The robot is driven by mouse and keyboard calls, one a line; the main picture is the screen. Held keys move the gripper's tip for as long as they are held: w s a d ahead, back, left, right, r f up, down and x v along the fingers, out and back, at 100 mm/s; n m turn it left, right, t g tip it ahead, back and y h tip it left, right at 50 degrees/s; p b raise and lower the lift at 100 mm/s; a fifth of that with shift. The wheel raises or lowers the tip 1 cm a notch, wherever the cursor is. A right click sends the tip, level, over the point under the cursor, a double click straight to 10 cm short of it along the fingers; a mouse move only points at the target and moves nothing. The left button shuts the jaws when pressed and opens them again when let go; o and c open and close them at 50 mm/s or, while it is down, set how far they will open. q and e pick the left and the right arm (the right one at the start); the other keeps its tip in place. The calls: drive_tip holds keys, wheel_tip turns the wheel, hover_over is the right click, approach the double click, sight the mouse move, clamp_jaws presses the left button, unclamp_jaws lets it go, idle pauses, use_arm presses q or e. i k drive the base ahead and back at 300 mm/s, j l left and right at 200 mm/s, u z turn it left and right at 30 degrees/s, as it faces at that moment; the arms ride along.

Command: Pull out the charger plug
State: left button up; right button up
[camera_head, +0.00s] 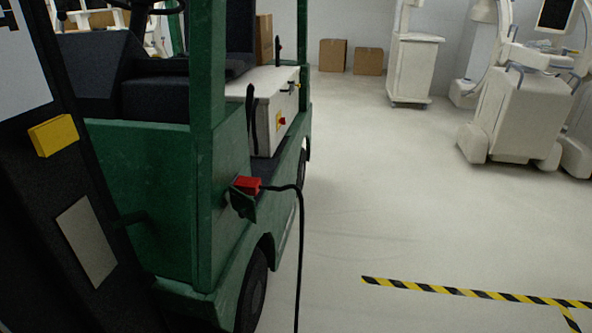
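A red charger plug (247,185) sits at a socket on the side of a green cart (150,200). A small dark flap (243,206) hangs open just below the plug. A black cable (301,240) runs from the plug to the right, then bends down and leaves the view at the bottom. The plug appears seated against the cart's corner panel; the socket itself is hidden behind it. Neither of my grippers shows in the head view.
A dark cabinet or post with a yellow block (54,135) stands close at the left. Black and yellow floor tape (450,291) lies at lower right. White machines (515,110) and cardboard boxes (333,55) stand at the back. The pale floor right of the cart is clear.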

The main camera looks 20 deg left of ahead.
sight(249, 186)
drive_tip(key=i+l+u, duration=0.1)
drive_tip(key=i, duration=0.55)
drive_tip(key=i+l, duration=0.1)
drive_tip(key=i, duration=0.6)
drive_tip(key=i+u, duration=0.3)
drive_tip(key=u, duration=0.2)
drive_tip(key=i+l+u, duration=0.25)
drive_tip(key=u, duration=0.2)
drive_tip(key=i+l+u, duration=0.2)
drive_tip(key=u, duration=0.3)
drive_tip(key=i+l+u, duration=0.2)
drive_tip(key=l+u, duration=0.3)
drive_tip(key=i+l+u, duration=0.1)
drive_tip(key=l+u, duration=0.2)
drive_tip(key=u, duration=0.2)
drive_tip(key=l+u, duration=0.95)
drive_tip(key=j, duration=0.1)
